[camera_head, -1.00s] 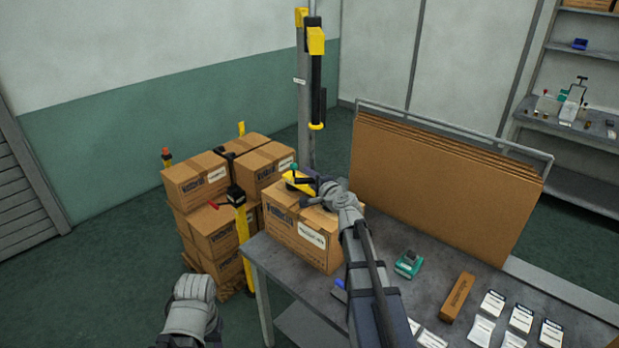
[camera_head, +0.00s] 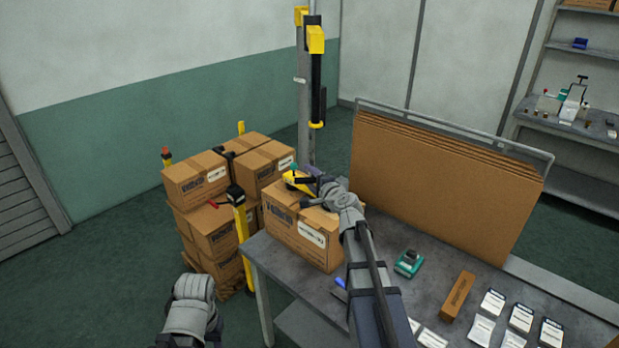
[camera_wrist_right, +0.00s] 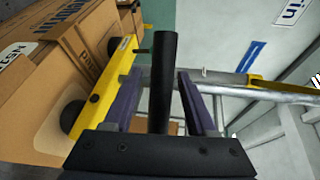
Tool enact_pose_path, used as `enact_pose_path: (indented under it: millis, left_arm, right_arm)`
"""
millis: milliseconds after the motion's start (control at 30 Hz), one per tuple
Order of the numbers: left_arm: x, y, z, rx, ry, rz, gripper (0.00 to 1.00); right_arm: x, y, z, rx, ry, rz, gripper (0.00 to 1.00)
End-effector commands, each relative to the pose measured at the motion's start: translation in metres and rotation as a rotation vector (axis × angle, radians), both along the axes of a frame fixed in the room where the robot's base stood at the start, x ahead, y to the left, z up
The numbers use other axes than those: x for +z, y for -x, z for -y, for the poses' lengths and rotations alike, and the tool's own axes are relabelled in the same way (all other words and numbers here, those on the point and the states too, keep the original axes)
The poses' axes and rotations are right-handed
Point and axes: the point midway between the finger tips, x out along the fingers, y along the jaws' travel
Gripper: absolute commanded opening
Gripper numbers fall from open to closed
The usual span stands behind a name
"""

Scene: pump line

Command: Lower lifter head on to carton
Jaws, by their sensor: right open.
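The carton (camera_head: 290,235), brown with a white label, stands on the grey table's far left corner. The lifter head (camera_head: 297,182) is a yellow bar at the carton's top. In the right wrist view the lifter head (camera_wrist_right: 98,98) has black suction cups facing the carton (camera_wrist_right: 35,95), against it or very close; I cannot tell which. My right gripper (camera_head: 318,184) is above the carton at the lifter head. In the right wrist view its purple fingers (camera_wrist_right: 158,88) are apart, with a black upright handle (camera_wrist_right: 163,85) between them. Only a grey part of my left arm shows, low left.
Stacked cartons (camera_head: 215,230) stand on a pallet left of the table (camera_head: 385,230). A yellow post (camera_head: 242,235) stands between. The lifter's column (camera_head: 304,110) rises behind. Flat cardboard sheets (camera_head: 440,185) line the table's back. A green device (camera_head: 409,263) and several labelled packets lie right.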

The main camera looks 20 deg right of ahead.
Motion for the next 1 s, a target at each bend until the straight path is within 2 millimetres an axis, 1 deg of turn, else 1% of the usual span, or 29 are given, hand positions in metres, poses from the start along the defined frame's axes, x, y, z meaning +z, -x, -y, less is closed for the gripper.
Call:
enact_pose_path:
  millis: [167, 400, 500, 1000]
  left_arm:
    - [0.005, 0.000, 0.000, 0.000, 0.000, 0.000, 0.50]
    - [0.012, 0.000, 0.000, 0.000, 0.000, 0.000, 0.50]
    - [0.013, 0.000, 0.000, -0.001, 0.000, 0.000, 0.50]
    - [0.013, 0.000, 0.000, 0.000, 0.000, 0.000, 0.50]
  right_arm:
    - [0.005, 0.024, 0.001, -0.001, 0.000, 0.000, 0.57]
    - [0.012, 0.062, 0.003, -0.001, 0.000, -0.001, 0.57]
    - [0.013, 0.071, 0.004, -0.001, 0.000, 0.000, 0.57]
    - [0.013, 0.072, 0.003, 0.003, 0.002, -0.002, 0.57]
